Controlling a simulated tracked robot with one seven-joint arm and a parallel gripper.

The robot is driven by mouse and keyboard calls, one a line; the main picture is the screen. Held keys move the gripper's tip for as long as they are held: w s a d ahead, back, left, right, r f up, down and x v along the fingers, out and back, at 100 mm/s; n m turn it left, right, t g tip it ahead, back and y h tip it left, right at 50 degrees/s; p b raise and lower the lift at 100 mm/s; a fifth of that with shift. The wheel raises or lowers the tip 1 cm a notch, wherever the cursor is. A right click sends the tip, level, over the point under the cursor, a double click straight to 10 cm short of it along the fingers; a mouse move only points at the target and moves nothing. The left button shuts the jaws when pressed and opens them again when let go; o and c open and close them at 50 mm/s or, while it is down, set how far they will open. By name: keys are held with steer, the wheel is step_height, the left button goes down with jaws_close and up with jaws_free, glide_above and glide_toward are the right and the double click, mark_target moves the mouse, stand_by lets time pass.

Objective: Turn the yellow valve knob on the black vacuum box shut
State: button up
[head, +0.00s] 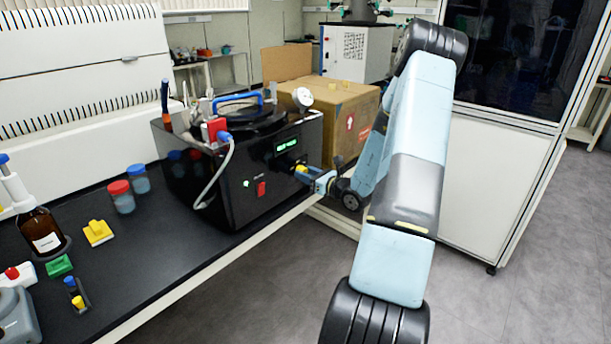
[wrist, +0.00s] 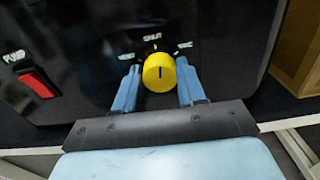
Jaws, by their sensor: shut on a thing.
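The black vacuum box (head: 245,165) stands on the dark bench, with a green-lit display and a red switch on its front. The yellow valve knob (wrist: 159,73) is on its front face; in the head view the knob (head: 301,170) shows just at my fingertips. My gripper (wrist: 157,85) has its two blue fingers on either side of the knob, shut on it. A dark line on the knob runs up and down. My gripper also shows in the head view (head: 318,178).
A red pump switch (wrist: 38,82) is left of the knob. A cardboard box (head: 340,115) stands behind the vacuum box at right. Bottles, caps and a yellow block (head: 98,232) lie on the bench at left. The floor in front is clear.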

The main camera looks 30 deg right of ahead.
steer(key=shift+n, duration=1.2)
steer(key=o, duration=1.1)
steer(key=shift+c, duration=0.2)
steer(key=v, duration=1.3)
steer(key=shift+s, duration=0.4)
steer(key=shift+d, duration=0.1)
